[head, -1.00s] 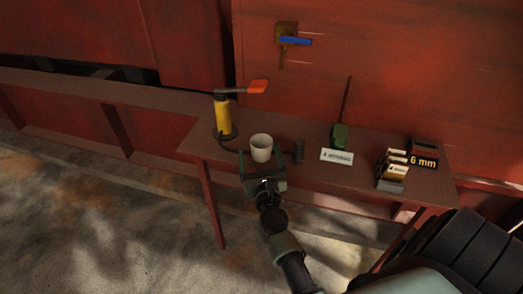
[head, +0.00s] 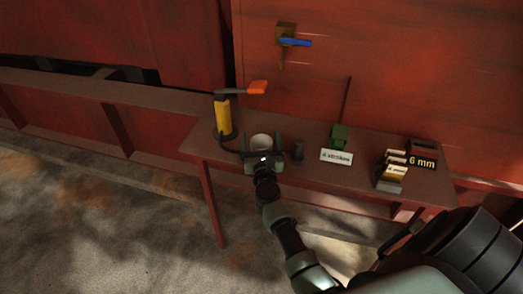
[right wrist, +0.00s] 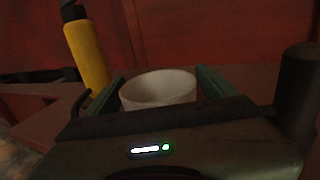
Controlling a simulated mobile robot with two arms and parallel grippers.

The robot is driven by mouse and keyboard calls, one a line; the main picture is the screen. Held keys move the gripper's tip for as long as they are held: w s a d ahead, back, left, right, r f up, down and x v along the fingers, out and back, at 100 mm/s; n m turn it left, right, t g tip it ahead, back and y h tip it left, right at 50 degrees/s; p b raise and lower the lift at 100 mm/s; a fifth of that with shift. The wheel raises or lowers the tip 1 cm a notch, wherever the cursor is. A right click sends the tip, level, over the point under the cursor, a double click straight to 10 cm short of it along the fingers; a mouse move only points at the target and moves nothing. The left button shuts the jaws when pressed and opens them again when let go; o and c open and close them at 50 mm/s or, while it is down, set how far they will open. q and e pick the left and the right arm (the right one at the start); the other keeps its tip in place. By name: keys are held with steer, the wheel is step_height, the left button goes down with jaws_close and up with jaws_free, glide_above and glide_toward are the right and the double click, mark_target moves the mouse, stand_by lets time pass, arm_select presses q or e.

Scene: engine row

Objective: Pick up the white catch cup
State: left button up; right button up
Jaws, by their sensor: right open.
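The white catch cup (head: 261,141) stands upright on the narrow brown table. In the right wrist view the cup (right wrist: 158,91) shows its rim and upper wall; its lower part is hidden behind my gripper's body. My right gripper (head: 262,145) is open, with one green finger on each side of the cup. In the right wrist view the fingers of the right gripper (right wrist: 160,88) flank the cup; I cannot tell whether they touch it. My left gripper is not in view.
A yellow pump (head: 222,117) with an orange-tipped lever (head: 257,88) stands left of the cup. A small dark cylinder (head: 298,151) stands close on the right. Farther right are a green item (head: 339,136), a white label (head: 336,157) and a card holder (head: 391,172).

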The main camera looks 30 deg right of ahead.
steer(key=c, duration=1.4)
steer(key=shift+r, duration=0.1)
steer(key=shift+c, duration=0.2)
step_height(320, 180, up, 10)
steer(key=p, duration=0.7)
